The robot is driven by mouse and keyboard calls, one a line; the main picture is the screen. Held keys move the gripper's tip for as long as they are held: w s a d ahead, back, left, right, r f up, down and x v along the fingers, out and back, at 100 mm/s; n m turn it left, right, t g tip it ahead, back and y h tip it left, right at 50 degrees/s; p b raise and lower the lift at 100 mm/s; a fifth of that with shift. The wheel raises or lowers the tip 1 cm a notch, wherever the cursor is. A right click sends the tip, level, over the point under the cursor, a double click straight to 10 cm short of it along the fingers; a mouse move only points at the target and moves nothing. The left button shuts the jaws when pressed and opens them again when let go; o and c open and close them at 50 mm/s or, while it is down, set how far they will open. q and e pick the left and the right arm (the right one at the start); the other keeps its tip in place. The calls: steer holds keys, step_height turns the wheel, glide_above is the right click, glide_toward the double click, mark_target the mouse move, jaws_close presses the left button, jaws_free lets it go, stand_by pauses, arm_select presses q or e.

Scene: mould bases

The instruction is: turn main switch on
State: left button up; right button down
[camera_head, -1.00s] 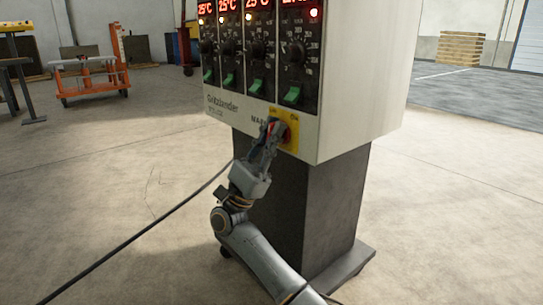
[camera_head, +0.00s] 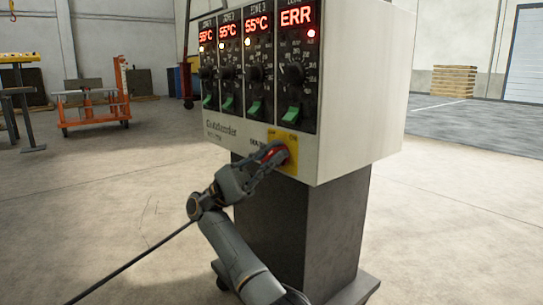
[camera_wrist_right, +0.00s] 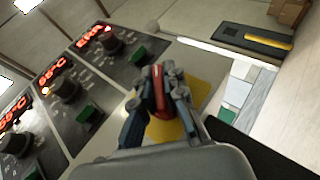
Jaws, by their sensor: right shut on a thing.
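The main switch is a red knob (camera_wrist_right: 159,92) on a yellow plate (camera_head: 290,150) at the lower front of the control cabinet (camera_head: 365,95). My right gripper (camera_head: 274,154) is shut on the red knob, its fingers on both sides of it in the right wrist view (camera_wrist_right: 160,88). The fingers hide part of the knob and of the plate's lettering. The cabinet's displays are lit: three read 55°C and the right one reads ERR (camera_head: 296,17). My left gripper is not in view.
Dials and green rocker switches (camera_head: 291,114) sit above the main switch. The cabinet stands on a dark pedestal (camera_head: 340,220). A dark cable (camera_head: 130,262) runs at the lower left. An orange cart (camera_head: 92,105) and stacked pallets (camera_head: 454,81) stand far behind; the floor around is open.

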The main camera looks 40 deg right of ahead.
stand_by(0.3)
steer(key=c, duration=1.4)
jaws_free()
steer(key=shift+h, duration=0.3)
